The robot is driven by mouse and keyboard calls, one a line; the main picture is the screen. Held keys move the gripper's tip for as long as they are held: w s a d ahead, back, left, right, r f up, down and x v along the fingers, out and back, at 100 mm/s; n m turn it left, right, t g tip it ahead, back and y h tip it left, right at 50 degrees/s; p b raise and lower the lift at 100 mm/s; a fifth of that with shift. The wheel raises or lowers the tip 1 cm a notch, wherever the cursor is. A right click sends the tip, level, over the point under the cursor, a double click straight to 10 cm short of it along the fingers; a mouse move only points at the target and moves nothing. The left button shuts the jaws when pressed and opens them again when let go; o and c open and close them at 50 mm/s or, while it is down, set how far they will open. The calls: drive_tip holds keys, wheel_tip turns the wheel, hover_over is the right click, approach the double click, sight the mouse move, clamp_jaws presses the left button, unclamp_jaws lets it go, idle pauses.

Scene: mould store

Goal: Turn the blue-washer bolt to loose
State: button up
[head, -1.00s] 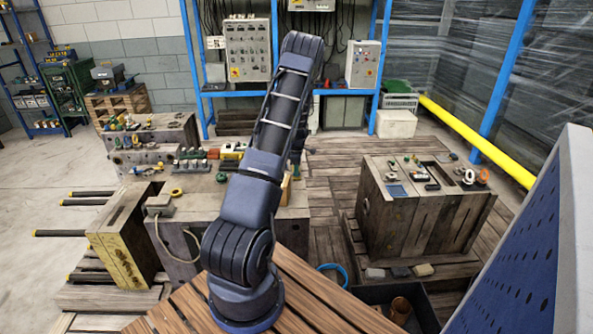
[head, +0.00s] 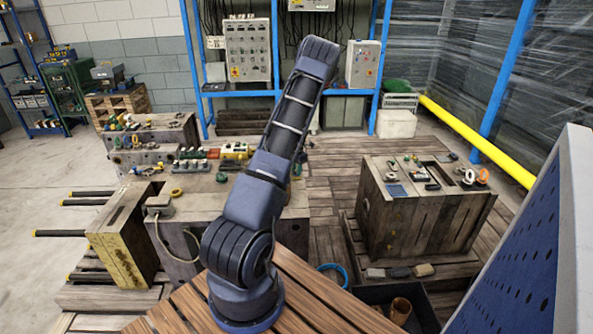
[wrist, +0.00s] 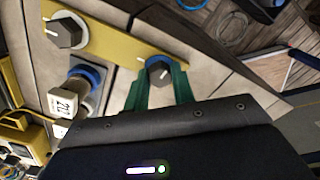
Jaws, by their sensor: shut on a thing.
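In the wrist view, the blue-washer bolt (wrist: 159,74) has a dark grey head with a pale line on it and a blue ring around it. It sits on a yellow strip (wrist: 112,42). My gripper (wrist: 159,84) has green fingers, one on each side of the bolt head, shut on it. Another dark bolt (wrist: 65,32), with no blue visible, sits farther left on the strip. I see no readable loose mark by the bolt. In the head view, my arm hides the gripper and the bolt.
In the wrist view, a grey part with a blue collar (wrist: 86,76) and a white numbered tag (wrist: 62,106) stand left of my fingers. In the head view, a wooden block (head: 425,215) stands right, a yellow-faced block (head: 122,250) left, and a perforated blue panel (head: 530,260) near right.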

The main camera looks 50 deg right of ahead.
drive_tip(key=shift+s+a+f+n, duration=0.1)
drive_tip(key=shift+f+n, duration=0.05)
drive_tip(key=shift+n, duration=0.35)
drive_tip(key=o, duration=1)
wheel_tip(320, 180, up, 11)
idle(0.4)
